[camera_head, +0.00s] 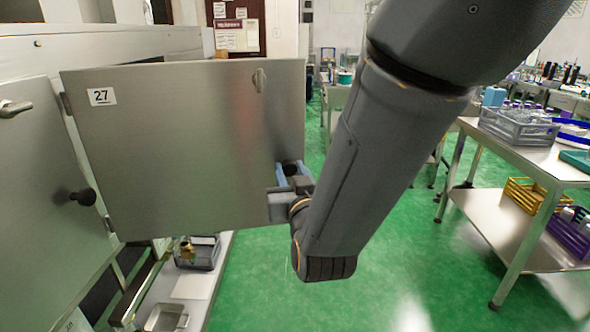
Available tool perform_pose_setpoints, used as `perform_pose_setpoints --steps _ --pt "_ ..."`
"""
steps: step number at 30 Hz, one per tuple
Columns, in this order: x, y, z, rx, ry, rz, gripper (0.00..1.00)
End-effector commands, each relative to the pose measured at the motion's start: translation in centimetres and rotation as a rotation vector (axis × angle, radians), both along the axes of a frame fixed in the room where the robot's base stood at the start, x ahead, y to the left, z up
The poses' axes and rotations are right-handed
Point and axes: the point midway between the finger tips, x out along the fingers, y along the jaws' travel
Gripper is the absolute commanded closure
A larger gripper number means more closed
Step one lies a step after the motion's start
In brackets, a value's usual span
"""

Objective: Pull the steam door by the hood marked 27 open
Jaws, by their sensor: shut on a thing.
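The steel steam door (190,140) bears a white label reading 27 (102,96). It is hinged at its left edge and stands swung well out from the cabinet front. A small metal latch (258,80) is near its upper right. My gripper (289,176) is at the door's right edge, shut on the door's dark knob (291,167). The fingers are partly hidden by the door edge and my wrist. My arm comes down from the upper right.
Below the open door are a shelf and a metal tray (166,318). A steel table (540,155) with crates stands at the right. Green floor (390,260) between is clear.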

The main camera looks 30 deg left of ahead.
Motion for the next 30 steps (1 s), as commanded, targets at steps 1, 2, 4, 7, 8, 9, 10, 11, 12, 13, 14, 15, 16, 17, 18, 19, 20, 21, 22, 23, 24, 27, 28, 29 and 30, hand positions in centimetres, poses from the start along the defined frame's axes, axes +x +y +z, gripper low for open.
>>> perform_pose_setpoints --steps 1,2,4,7,8,9,10,11,12,13,14,15,16,17,18,19,20,21,22,23,24,27,28,29,30 --pt "-0.3 0.3 0.1 0.0 -0.004 0.006 1.0" --pt "-0.3 0.3 0.1 0.001 -0.004 0.006 1.0" --pt "-0.5 0.4 0.1 0.001 -0.004 0.008 1.0" --pt "-0.7 0.6 0.1 0.002 -0.004 0.011 1.0" --pt "-0.7 0.6 0.1 0.002 -0.004 0.011 1.0" --pt "-0.8 0.6 0.1 0.003 -0.003 0.012 1.0" --pt "-0.8 0.6 0.1 0.003 -0.003 0.012 1.0" --pt "-0.8 0.7 0.1 0.003 -0.003 0.013 1.0" --pt "-0.8 0.7 0.1 0.003 -0.003 0.013 0.66" --pt "-0.8 0.7 0.1 0.003 -0.003 0.013 0.61" --pt "-0.8 0.7 0.1 0.003 -0.003 0.013 0.56" --pt "-0.8 0.6 0.1 0.002 -0.002 0.012 0.53" --pt "-0.8 0.6 0.1 0.002 -0.002 0.012 0.53" --pt "-0.8 0.6 0.1 0.002 -0.002 0.011 0.53" --pt "-0.7 0.6 0.1 0.002 -0.002 0.01 0.53" --pt "-0.7 0.5 0.1 0.002 -0.001 0.01 0.53" --pt "-0.7 0.5 0.1 0.002 -0.001 0.009 0.53" --pt "-0.7 0.5 0.1 0.002 -0.001 0.009 0.53" --pt "-0.7 0.5 0.1 0.002 -0.001 0.009 0.53" --pt "-0.7 0.5 0.0 0.002 -0.001 0.009 0.53" --pt "-0.8 0.4 0.1 0.002 -0.001 0.009 0.53" --pt "-1.5 -0.1 0.0 0.002 -0.001 0.009 0.53" --pt "-1.8 -0.4 0.0 0.002 -0.001 0.01 0.53" --pt "-2.2 -0.6 0.0 0.003 -0.002 0.011 0.53" --pt "-2.7 -1.1 0.0 0.002 -0.001 0.012 0.53"
